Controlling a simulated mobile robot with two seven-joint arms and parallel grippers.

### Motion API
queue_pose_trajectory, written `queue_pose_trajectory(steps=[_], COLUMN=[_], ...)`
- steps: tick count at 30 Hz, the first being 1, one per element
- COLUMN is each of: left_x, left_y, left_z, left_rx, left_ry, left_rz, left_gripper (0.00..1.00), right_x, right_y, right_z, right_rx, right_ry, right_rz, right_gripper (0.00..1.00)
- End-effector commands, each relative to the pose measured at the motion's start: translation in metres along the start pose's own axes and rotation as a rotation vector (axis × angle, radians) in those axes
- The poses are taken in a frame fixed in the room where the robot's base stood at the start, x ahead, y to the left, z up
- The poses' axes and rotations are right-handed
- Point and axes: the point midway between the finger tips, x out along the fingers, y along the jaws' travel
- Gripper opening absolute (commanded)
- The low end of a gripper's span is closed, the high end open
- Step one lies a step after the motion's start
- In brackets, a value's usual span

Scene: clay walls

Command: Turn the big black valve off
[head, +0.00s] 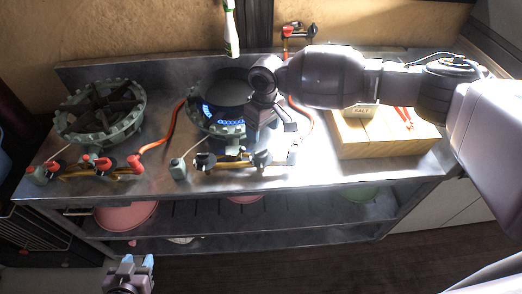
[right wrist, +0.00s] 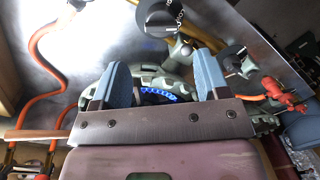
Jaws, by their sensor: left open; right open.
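Two black valves sit on the pipe in front of the right burner (head: 216,118), whose blue flame (head: 208,112) is lit. The right black valve (head: 262,158) appears to be the large round knob with white lettering in the right wrist view (right wrist: 160,16). The other black valve (head: 204,160) shows smaller there (right wrist: 234,59). My right gripper (head: 270,128) is open and empty over the right side of the burner, apart from both valves. In the wrist view, its blue fingers (right wrist: 163,82) are spread. My left gripper (head: 128,262) is open and empty, low in front of the counter.
A left burner (head: 100,112) with red valves (head: 103,163) stands unlit. Orange hoses (head: 165,135) run across the metal counter (head: 320,182). A wooden block (head: 385,140) carries a salt container and a red item. A green-and-white bottle (head: 231,35) is behind the burner.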

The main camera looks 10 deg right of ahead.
Motion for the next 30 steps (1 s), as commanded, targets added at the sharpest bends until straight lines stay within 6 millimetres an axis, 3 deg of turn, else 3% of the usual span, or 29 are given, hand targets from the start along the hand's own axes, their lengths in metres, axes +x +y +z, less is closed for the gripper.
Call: queue_pose_trajectory(steps=[9, 15, 21, 30], left_x=[0.002, 0.004, 0.004, 0.004], left_y=[0.001, 0.001, 0.001, 0.001], left_z=[0.01, 0.014, 0.015, 0.015], left_rx=[0.0, 0.0, 0.0, 0.0], left_ry=[-0.01, -0.015, -0.016, -0.016], left_rz=[0.0, 0.0, 0.001, 0.001], left_gripper=[0.43, 0.43, 0.43, 0.43], right_x=[0.056, 0.081, 0.092, 0.092], right_y=[0.0, 0.0, 0.0, 0.0], right_z=[0.0, -0.001, -0.001, -0.001], right_rx=[0.001, -0.001, -0.001, -0.001], right_ry=[0.0, 0.001, 0.002, 0.003], right_rz=[0.0, 0.0, 0.001, 0.001], right_gripper=[0.69, 0.69, 0.69, 0.67])
